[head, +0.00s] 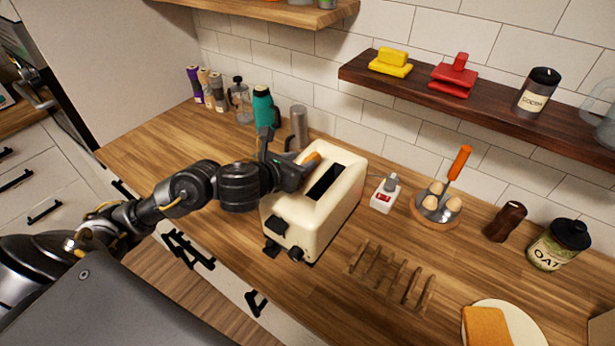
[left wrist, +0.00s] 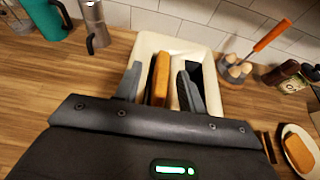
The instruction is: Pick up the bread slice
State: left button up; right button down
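A bread slice (left wrist: 160,76) stands upright in one slot of the cream toaster (head: 340,196); its orange-brown top also shows in the head view (head: 313,158). The toaster's other slot looks empty and dark. My left gripper (left wrist: 158,86) is over the toaster, with one finger on each side of the slice. The fingers are apart, and a gap shows between the slice and the left finger. The slice's lower part is hidden in the slot. A second bread slice (head: 487,326) lies on a white plate (head: 528,326) at the lower right. My right gripper is not in view.
A wooden rack (head: 390,276), a small white-and-red timer (head: 385,194) and an egg holder (head: 436,210) stand right of the toaster. A teal bottle (head: 263,108) and metal pot (head: 298,127) stand behind it. A dark shelf (head: 490,100) hangs above at the right.

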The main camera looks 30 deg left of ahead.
aim_at(311, 156)
pick_arm(q)
jog(key=shift+d+r+x, duration=0.1)
jog(key=shift+d+x, duration=0.05)
jog(key=shift+x, duration=1.2)
jog(key=shift+d+r+x, duration=0.1)
jog(key=shift+d+x, duration=0.05)
jog(key=shift+x, duration=1.15)
jog(key=shift+a, duration=0.1)
jog(key=shift+c, duration=0.6)
grip_shut()
